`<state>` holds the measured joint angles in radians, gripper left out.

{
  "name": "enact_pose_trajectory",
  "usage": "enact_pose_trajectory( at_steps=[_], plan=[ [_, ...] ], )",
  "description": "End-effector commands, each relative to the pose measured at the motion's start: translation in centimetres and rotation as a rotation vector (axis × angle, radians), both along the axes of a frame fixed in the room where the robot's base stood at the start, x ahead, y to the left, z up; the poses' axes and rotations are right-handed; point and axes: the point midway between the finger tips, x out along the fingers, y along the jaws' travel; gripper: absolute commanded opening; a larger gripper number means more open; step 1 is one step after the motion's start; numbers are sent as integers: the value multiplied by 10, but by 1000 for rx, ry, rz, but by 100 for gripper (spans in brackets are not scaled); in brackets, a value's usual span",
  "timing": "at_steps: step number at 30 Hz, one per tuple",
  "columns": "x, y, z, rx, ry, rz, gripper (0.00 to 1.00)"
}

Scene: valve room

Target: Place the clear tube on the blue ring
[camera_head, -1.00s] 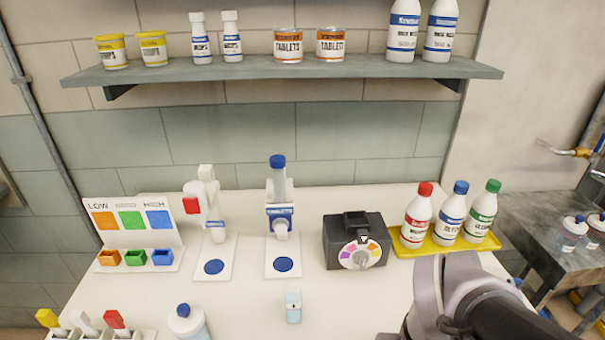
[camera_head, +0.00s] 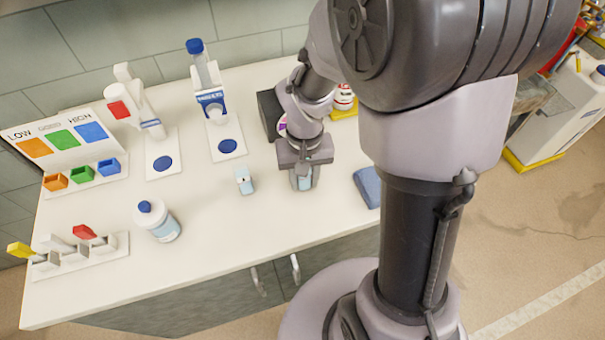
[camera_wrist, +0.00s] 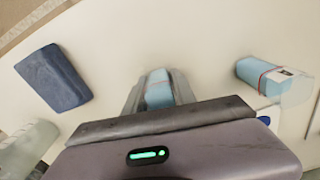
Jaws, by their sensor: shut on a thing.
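My gripper (camera_head: 303,182) is low over the right part of the white table, shut on a light-blue piece (camera_wrist: 159,90). In the wrist view only part of this piece shows between the jaws; I cannot tell whether it is the clear tube. A similar light-blue piece (camera_head: 244,180), with a label and a see-through end in the wrist view (camera_wrist: 265,77), is beside my gripper. A translucent cylinder (camera_wrist: 25,148) shows at lower left in the wrist view. Two round blue spots, the left (camera_head: 163,163) and the right (camera_head: 228,146), mark the white stand bases; neither clearly looks like a ring.
A dark blue block (camera_head: 367,187) lies right of my gripper. A dark box (camera_head: 268,112) stands close behind it. A capped bottle (camera_head: 158,221) and colored bins (camera_head: 82,174) are at left.

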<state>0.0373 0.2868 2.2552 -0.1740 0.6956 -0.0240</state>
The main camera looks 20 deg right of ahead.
Motion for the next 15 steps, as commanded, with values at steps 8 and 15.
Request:
enact_pose_trajectory(
  at_steps=[8, 15],
  plan=[
    [0, 0, -2, 0, 0, 1, 42],
    [0, 0, -2, 0, 0, 1, 54]
  ],
)
